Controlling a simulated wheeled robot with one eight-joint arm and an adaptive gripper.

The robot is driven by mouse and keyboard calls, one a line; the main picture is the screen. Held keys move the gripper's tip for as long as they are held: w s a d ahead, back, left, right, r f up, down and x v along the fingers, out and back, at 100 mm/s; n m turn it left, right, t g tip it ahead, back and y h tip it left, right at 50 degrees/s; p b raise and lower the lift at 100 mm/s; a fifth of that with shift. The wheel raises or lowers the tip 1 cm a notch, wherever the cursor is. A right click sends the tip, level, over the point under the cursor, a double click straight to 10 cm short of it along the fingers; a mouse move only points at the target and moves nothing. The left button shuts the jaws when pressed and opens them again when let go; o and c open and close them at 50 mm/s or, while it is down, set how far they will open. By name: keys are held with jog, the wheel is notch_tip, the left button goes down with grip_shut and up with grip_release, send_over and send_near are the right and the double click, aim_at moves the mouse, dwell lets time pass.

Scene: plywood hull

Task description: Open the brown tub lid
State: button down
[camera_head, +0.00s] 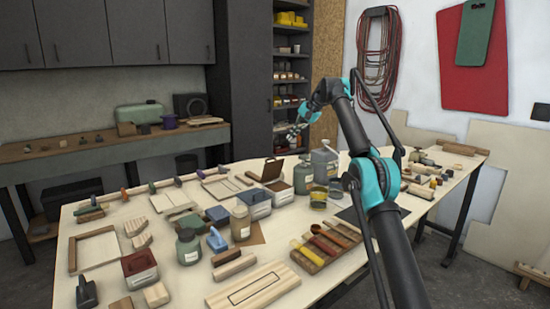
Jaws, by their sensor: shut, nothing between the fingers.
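A small pale tub (281,191) with a label stands near the back middle of the workbench. Its brown lid (271,171) appears tilted up from the tub, raised at the back. My gripper (291,137) is up in the air above and behind the tub in the picture, apart from the lid. It is shut and empty. The gripper is small in this view and its fingertips are hard to make out.
A grey-lidded tub (255,204) stands just left of the brown-lidded one. A green jar (303,177) and a grey can (325,163) stand close on the right. A red-topped tub (140,268) is at the front left. The bench is crowded; the air above is clear.

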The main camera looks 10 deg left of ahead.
notch_tip(320, 180, up, 3)
jog(key=s+n+t, duration=0.1)
jog(key=n, duration=0.2)
jog(key=n+t+y, duration=0.1)
jog(key=n+t, duration=0.3)
jog(key=n, duration=0.5)
send_over(274, 163)
jog(key=s+d, duration=0.6)
jog(key=d, duration=0.2)
jog(key=f, duration=0.2)
jog(key=shift+n, duration=0.3)
jog(key=x, duration=1.3)
jog(key=shift+w+a, duration=0.25)
jog(key=shift+w, duration=0.15)
jog(key=shift+w+a, duration=0.1)
jog(key=shift+w, duration=0.05)
